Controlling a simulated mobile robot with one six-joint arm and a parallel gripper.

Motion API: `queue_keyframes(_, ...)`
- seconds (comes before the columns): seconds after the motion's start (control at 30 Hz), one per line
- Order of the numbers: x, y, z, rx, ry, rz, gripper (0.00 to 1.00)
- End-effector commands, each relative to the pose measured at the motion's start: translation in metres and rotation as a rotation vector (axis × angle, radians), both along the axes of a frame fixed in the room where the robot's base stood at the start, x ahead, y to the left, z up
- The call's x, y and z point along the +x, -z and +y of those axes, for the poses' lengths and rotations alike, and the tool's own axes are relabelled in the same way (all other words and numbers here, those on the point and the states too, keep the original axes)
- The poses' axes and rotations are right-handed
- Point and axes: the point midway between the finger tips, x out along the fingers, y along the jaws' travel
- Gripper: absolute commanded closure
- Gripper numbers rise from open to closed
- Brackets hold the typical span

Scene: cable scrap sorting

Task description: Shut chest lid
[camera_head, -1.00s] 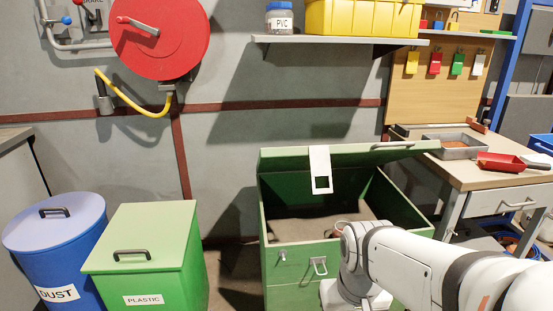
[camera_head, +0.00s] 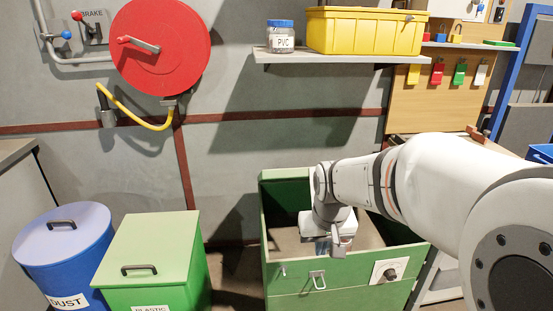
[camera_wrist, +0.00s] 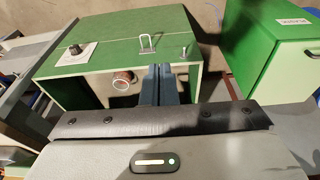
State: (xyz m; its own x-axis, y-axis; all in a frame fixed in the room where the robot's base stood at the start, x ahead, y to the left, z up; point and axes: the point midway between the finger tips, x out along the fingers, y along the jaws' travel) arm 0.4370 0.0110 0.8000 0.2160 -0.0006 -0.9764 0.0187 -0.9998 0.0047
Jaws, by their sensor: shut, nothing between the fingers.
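The green chest (camera_head: 290,273) stands at the centre with its top open. Its front has a metal latch loop (camera_head: 318,280) and a dial plate (camera_head: 389,271). A green panel (camera_head: 285,174) rises at its back left; my arm hides most of it, so I cannot tell how far the lid is raised. My gripper (camera_head: 337,243) is shut and empty, over the opening just behind the front rim. In the wrist view my shut fingers (camera_wrist: 158,80) point toward the chest's front wall, beside the latch loop (camera_wrist: 148,43) in the picture.
A round can (camera_wrist: 122,79) lies inside the chest. A green plastic bin (camera_head: 150,255) and a blue dust bin (camera_head: 63,250) stand to the left. A shelf (camera_head: 290,55) with a yellow box (camera_head: 365,32) hangs above. My arm hides much of the workbench at right.

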Motion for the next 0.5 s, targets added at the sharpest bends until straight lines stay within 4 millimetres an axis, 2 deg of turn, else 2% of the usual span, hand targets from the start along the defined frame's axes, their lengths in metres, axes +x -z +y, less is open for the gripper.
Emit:
queue_keyframes(0.03, 0.024, -0.036, 0.004, -0.001, -0.004, -0.015, 1.0)
queue_keyframes(0.2, 0.098, -0.086, 0.017, 0.001, -0.011, -0.083, 1.0)
queue_keyframes(0.33, 0.143, -0.111, 0.026, 0.005, -0.017, -0.128, 1.0)
queue_keyframes(0.5, 0.178, -0.126, 0.035, 0.008, -0.019, -0.165, 1.0)
